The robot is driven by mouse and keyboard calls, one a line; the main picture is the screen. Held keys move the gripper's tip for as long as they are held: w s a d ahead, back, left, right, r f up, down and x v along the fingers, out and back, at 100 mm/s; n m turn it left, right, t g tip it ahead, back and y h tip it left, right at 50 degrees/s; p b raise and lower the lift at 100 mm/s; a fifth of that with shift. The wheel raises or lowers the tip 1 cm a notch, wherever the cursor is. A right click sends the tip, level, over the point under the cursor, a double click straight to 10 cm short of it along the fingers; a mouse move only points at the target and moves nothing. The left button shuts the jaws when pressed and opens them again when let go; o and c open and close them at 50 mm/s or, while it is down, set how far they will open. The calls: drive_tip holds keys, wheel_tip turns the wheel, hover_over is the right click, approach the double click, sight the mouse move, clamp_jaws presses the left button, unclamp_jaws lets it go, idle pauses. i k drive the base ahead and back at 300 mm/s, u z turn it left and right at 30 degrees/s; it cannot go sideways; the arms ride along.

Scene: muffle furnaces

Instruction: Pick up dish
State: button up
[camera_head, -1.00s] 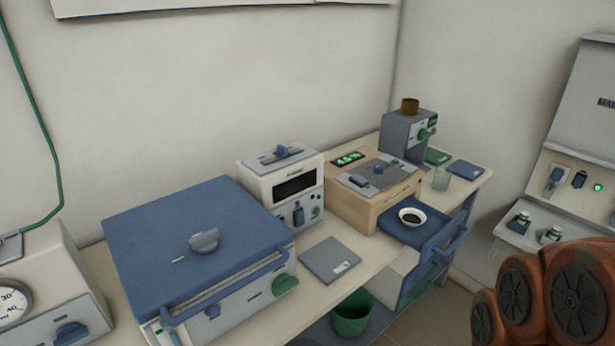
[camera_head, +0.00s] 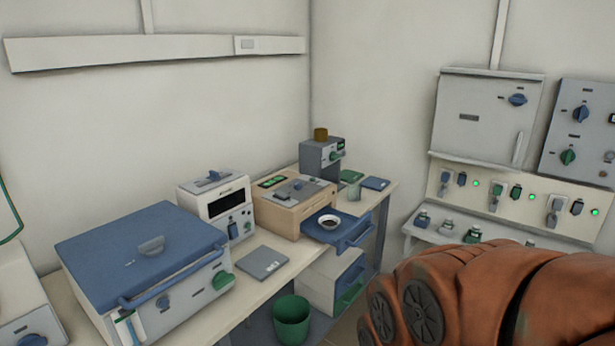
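A small white dish (camera_head: 329,222) with dark contents sits on the blue open tray (camera_head: 352,239) at the front of the beige device (camera_head: 283,218), right of the middle of the picture. My orange arm shows at the lower right, well apart from the dish. My gripper is out of the picture.
A blue-lidded furnace (camera_head: 144,253) stands at the left of the bench, with a white device (camera_head: 215,200) beside it. A grey flat plate (camera_head: 262,262) lies on the bench. A green bin (camera_head: 291,318) stands below. Wall panels (camera_head: 487,119) hang at the right.

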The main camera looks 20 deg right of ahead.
sight(327, 222)
drive_tip(key=z, duration=0.5)
drive_tip(key=i, duration=1.6)
drive_tip(key=u, duration=3.2)
drive_tip(key=k, duration=1)
